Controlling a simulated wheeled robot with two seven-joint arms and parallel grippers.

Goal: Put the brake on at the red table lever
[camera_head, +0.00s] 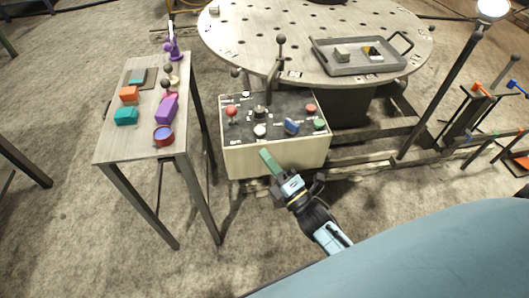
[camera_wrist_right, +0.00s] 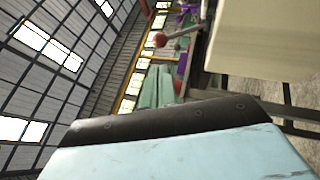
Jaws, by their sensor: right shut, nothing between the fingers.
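The red lever (camera_head: 232,111) stands at the left of the dark top panel of a pale control box (camera_head: 285,155). Its red ball knob and thin rod also show at the upper middle of the right wrist view (camera_wrist_right: 160,40). My right gripper (camera_head: 266,156) is at the front face of the box, below and to the right of the red lever and apart from it. Its green fingers (camera_wrist_right: 160,88) are shut and empty. The labels by the lever are too small to read. My left gripper is not in view.
The panel also bears a blue lever (camera_head: 291,126), a white knob (camera_head: 260,130), a red button (camera_head: 311,108) and a green button (camera_head: 319,124). A round table (camera_head: 240,45) with a grey tray (camera_head: 375,68) stands behind. A side table (camera_head: 112,145) with coloured blocks is left.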

